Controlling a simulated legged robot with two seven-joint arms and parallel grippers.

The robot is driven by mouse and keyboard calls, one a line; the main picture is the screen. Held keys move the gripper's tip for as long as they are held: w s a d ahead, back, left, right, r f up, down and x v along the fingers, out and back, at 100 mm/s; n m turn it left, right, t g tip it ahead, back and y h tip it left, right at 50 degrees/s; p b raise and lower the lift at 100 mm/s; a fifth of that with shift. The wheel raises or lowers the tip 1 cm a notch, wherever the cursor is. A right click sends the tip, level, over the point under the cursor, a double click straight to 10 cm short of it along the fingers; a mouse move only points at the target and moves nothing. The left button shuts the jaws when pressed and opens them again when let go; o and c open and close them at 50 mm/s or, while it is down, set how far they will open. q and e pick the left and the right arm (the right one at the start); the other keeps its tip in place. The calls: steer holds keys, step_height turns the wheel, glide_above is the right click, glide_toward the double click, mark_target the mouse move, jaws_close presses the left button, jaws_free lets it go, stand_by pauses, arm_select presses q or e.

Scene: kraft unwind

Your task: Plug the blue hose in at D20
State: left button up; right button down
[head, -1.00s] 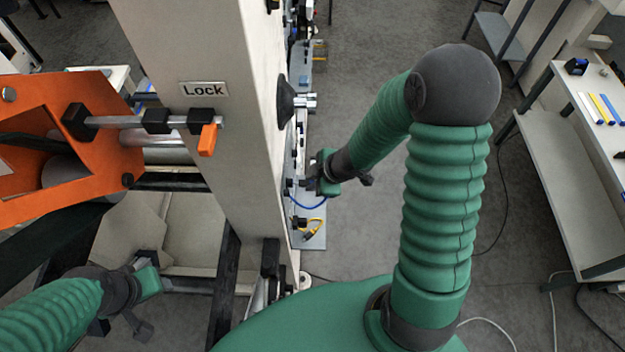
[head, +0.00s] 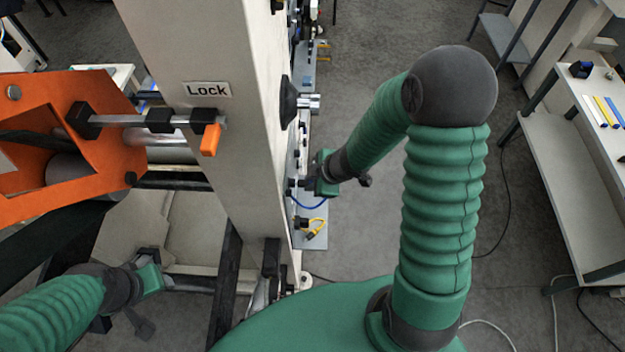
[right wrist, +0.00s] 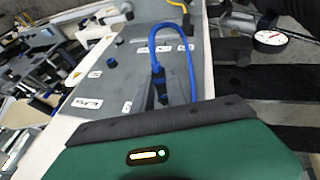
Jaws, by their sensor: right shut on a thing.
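The blue hose (head: 308,204) hangs in a short curve below my right gripper (head: 310,183), beside the upright machine panel. In the right wrist view the blue hose (right wrist: 163,32) makes a narrow loop above the dark fingers of my right gripper (right wrist: 160,92). One leg of the loop runs down between these fingers, and they are shut on it. The grey panel (right wrist: 135,65) carries several white labels, too small to read, so I cannot tell which is D20. My left gripper (head: 150,276) is at lower left, away from the hose; its jaw opening is unclear.
A yellow hose (head: 315,228) is just below the blue one. A pale machine column (head: 205,50) with a Lock sign (head: 206,89) stands left of my right arm. A dial gauge (right wrist: 270,39) is beside the panel. Open floor and a workbench (head: 560,165) lie to the right.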

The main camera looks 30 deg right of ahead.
steer(key=shift+a, duration=0.1)
stand_by(0.3)
steer(key=c, duration=1.3)
jaws_free()
steer(key=shift+o, duration=0.2)
steer(key=p+v, duration=0.6)
steer(key=v, duration=1)
steer(key=shift+r, duration=0.35)
